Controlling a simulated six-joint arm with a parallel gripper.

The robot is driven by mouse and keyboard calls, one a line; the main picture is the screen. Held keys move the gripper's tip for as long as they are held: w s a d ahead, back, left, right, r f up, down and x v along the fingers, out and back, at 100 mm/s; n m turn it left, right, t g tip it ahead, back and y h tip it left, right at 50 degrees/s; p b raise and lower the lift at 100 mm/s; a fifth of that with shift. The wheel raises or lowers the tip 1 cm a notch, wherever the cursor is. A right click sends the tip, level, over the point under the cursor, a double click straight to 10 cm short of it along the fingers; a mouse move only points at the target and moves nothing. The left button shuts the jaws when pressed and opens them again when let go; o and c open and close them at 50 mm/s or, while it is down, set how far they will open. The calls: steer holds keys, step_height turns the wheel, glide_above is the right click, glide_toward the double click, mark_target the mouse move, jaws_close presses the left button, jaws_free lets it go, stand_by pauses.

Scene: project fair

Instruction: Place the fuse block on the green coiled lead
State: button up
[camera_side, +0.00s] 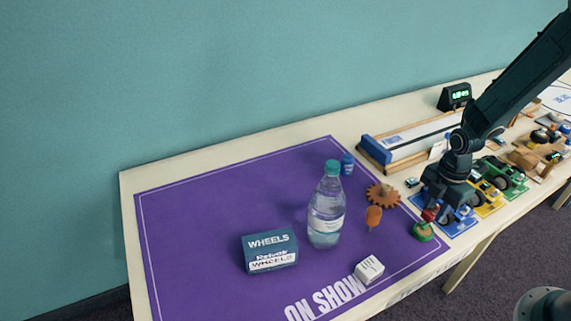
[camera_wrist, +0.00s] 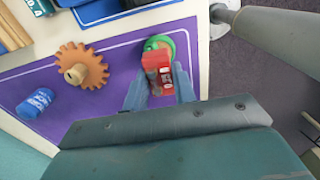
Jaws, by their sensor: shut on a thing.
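The red fuse block (camera_wrist: 158,72), with a pale label on its side, sits between the fingers of my gripper (camera_wrist: 160,90) in the wrist view. My gripper is shut on it. The green coiled lead (camera_wrist: 165,42) shows just past and partly behind the block; the block hides some of it. In the side view the lead (camera_side: 422,233) lies near the right front corner of the purple mat. The fuse block (camera_side: 429,215) shows as a small red patch just above it, below my gripper (camera_side: 434,207). I cannot tell whether block and lead touch.
A wheels box (camera_side: 270,251) and a white block (camera_side: 369,269) are farther off. Toy cars (camera_side: 487,197) crowd the right.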

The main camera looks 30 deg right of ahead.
mark_target(430, 218)
steer(key=shift+f, duration=0.15)
steer(key=shift+f, duration=1.9)
steer(key=shift+f, duration=0.15)
steer(key=o, duration=1)
step_height(430, 218, up, 12)
steer(key=shift+f, duration=0.1)
steer(key=shift+r, duration=0.3)
